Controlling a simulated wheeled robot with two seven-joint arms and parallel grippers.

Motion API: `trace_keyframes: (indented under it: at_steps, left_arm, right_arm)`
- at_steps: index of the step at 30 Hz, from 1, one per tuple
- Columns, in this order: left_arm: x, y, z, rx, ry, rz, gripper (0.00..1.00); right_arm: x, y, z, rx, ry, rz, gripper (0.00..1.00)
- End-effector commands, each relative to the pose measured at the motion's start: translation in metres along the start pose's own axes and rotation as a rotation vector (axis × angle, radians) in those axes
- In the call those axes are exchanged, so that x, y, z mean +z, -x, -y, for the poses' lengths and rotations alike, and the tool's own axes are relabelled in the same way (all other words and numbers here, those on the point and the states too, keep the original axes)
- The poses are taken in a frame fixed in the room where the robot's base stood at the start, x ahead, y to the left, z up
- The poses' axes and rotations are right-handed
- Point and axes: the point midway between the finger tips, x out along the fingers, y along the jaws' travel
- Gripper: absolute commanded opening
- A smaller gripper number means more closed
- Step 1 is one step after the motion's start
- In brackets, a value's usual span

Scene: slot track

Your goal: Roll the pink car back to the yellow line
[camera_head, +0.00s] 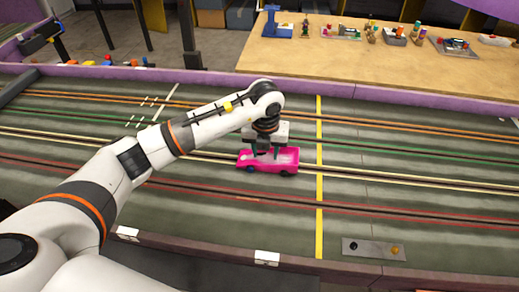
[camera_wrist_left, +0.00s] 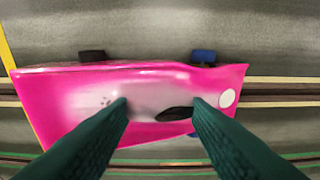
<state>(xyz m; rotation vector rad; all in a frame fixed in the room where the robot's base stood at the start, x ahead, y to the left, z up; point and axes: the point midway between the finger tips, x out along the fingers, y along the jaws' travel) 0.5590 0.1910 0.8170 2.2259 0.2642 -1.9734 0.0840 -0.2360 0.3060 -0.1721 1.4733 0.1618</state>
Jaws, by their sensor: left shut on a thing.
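The pink car (camera_head: 268,161) is on the slot track, with its right end a short gap left of the yellow line (camera_head: 319,190). My left gripper (camera_head: 264,153) reaches down onto the car from above and is shut on its body. In the left wrist view, the pink car (camera_wrist_left: 70,105) fills the middle, with a black wheel and a blue wheel along its upper side. Both dark green fingertips (camera_wrist_left: 161,104) are at its body. The yellow line (camera_wrist_left: 8,55) shows at the left edge, beside the car's end. My right gripper is not in view.
The dark track (camera_head: 430,180) has orange, green, cream and red lanes. A small grey panel (camera_head: 373,249) with two knobs lies at the front right. A purple wall (camera_head: 400,96) borders the far side, before a wooden table (camera_head: 330,60) with small items. The lanes right of the line are clear.

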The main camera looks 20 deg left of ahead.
Motion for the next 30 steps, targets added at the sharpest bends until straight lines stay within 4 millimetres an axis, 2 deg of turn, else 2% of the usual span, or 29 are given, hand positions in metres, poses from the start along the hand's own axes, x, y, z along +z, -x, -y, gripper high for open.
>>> trace_keyframes:
  at_steps: [14, 30]
  left_arm:
    - [0.000, 0.000, -0.006, 0.001, 0.000, -0.001, 0.16]
    - [-0.001, 0.000, -0.037, 0.001, 0.000, -0.001, 0.16]
  right_arm:
    - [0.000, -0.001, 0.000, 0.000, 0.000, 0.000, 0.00]
    - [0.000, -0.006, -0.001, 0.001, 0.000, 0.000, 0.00]
